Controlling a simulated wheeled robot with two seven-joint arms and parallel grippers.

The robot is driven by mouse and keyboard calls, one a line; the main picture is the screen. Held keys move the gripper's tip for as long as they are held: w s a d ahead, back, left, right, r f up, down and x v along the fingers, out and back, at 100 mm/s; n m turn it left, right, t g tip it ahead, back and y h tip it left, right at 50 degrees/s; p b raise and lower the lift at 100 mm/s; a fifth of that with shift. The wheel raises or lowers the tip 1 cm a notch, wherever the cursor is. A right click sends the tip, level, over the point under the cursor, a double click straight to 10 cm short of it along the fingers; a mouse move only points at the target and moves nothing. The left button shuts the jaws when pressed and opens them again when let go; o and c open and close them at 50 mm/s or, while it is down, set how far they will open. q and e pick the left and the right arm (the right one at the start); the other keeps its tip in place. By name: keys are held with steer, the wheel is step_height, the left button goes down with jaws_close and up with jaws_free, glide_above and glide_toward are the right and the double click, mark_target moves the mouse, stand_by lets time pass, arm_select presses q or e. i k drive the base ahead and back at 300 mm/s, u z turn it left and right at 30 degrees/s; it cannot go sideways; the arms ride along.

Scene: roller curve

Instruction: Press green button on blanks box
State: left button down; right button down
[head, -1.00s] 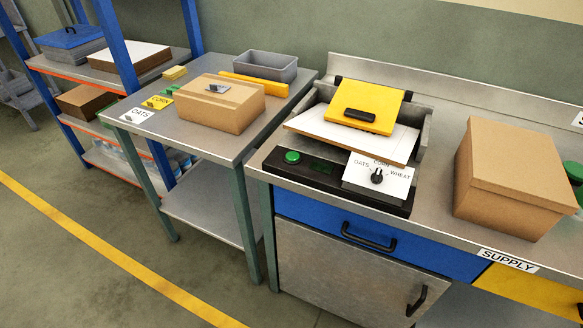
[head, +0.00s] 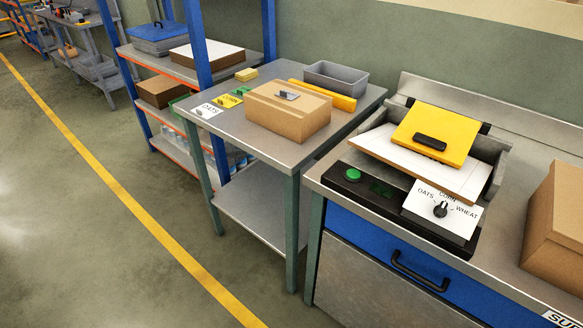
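The green button (head: 353,174) is a round button at the left end of a black control panel (head: 340,184) on the front of a machine on the right workbench. A black selector knob (head: 440,209) sits on a white plate marked OATS, CORN and WHEAT on the same panel. Behind the panel is a tilted white board (head: 380,146) under a yellow lid (head: 433,124) with a black handle. No label reading blanks is visible. Neither of my grippers is in view.
A cardboard box (head: 289,115) stands on the left metal table (head: 250,136), near OATS (head: 206,110) and CORN cards and a grey bin (head: 336,78). Another box (head: 556,231) is at the right edge. The floor (head: 100,240) at left is open, with a yellow line.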

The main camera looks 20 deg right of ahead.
mark_target(352, 174)
steer(key=u, duration=0.35)
steer(key=i, duration=1.05)
steer(key=z, duration=1.7)
